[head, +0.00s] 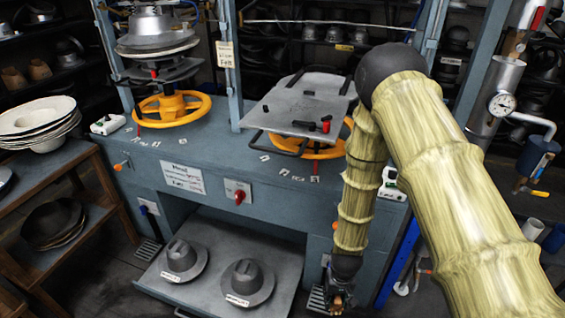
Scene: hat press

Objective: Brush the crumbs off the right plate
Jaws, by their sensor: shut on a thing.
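The right plate (302,104) is a grey, roughly rectangular metal slab with dark rod handles, above a yellow handwheel on the right side of the press. Small dark specks show on it, too small to tell whether they are crumbs. A black piece and a red-and-black piece (326,124) sit near its front edge. My gripper (338,299) is low in front of the press, below and apart from the plate. It is shut on a small brownish thing (337,302), mostly hidden by the fingers, so I cannot tell its shape. My arm covers the plate's right surroundings.
The blue-grey press bench (225,160) carries small white scraps and yellow handwheels (172,108). The left press head (155,35) stands above its wheel. Two grey hat forms (181,258) sit on a low shelf. A wooden rack (45,180) at left holds stacked hats. Pipes and a gauge (502,103) stand right.

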